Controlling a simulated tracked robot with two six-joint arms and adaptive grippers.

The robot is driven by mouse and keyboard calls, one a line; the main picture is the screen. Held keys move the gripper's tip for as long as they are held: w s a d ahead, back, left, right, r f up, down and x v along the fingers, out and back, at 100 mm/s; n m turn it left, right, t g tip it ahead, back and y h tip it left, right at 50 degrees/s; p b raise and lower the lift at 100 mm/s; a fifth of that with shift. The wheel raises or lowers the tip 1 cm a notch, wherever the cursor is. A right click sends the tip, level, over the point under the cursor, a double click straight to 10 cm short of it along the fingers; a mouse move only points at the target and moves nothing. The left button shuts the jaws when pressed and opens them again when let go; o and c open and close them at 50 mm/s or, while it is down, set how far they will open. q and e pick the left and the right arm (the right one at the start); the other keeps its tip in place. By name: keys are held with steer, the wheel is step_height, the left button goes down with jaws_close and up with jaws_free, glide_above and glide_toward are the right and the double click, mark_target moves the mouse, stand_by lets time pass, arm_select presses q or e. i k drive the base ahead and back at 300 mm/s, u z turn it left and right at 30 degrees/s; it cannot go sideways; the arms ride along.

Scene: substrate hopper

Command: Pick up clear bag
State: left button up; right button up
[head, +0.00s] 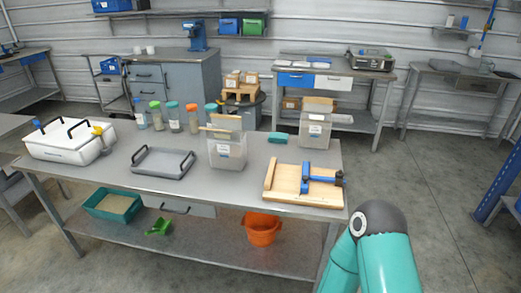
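A clear bag (227,153) with a white label and greyish contents stands upright on the metal workbench (130,190), near its middle. A light wooden strip lies across its upper part. A second, similar clear bag (313,131) with a label stands further back, near the bench's right end. I cannot tell which of the two the task means. No gripper touches either bag. A teal arm link of mine shows at the bottom right, but neither gripper is in view.
A wooden board with a blue clamp (306,184) lies right of the nearer bag. A grey tray (162,162) is to its left, with several lidded jars (173,117) behind. A white lidded box (68,141) stands far left. An orange bucket (262,229) sits on the lower shelf.

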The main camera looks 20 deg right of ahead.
mark_target(230, 154)
steer(key=u, duration=0.15)
steer(key=i, duration=0.9)
steer(key=z, duration=0.2)
steer(key=k, duration=0.9)
steer(key=u, duration=0.2)
steer(key=i, duration=0.9)
